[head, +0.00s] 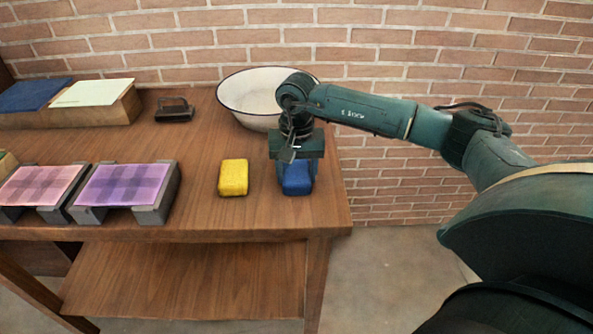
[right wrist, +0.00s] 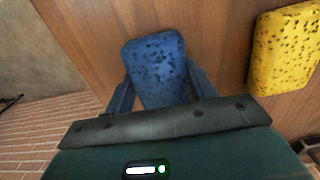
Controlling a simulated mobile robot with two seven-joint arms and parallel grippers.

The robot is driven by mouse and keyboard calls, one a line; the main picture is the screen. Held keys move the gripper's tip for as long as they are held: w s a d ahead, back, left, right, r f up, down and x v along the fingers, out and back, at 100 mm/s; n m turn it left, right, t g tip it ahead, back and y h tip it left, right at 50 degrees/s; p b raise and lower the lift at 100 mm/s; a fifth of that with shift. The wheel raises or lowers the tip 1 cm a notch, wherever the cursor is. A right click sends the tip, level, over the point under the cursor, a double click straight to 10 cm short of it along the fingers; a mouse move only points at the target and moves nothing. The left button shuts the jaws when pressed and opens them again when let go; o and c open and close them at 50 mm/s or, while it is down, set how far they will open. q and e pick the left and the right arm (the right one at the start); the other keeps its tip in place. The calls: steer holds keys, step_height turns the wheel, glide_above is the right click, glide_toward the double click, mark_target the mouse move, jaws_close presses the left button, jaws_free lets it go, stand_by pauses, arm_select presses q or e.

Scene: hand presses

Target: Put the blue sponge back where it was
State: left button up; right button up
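The blue sponge (head: 297,184) is near the right front corner of the wooden table, to the right of the yellow sponge (head: 233,177). My right gripper (head: 297,172) points down over it, with a blue finger along each side. In the right wrist view the dark-speckled blue sponge (right wrist: 157,65) sits between the two fingertips (right wrist: 160,80), with no clear gap on either side. The sponge is at or very near the table top; its underside is hidden. The yellow sponge (right wrist: 285,50) stands apart at the right there. My left gripper is not in view.
A white basin (head: 245,100) stands behind my right gripper. Two grey presses with checked cloths (head: 125,187) (head: 42,186) are at the left. A dark-handled object (head: 174,110) and a wooden stand (head: 115,110) are at the back left. Table between presses and yellow sponge is clear.

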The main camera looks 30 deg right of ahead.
steer(key=o, duration=0.4)
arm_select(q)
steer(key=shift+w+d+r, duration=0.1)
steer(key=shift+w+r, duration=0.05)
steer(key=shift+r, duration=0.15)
arm_select(e)
steer(key=shift+o, duration=0.2)
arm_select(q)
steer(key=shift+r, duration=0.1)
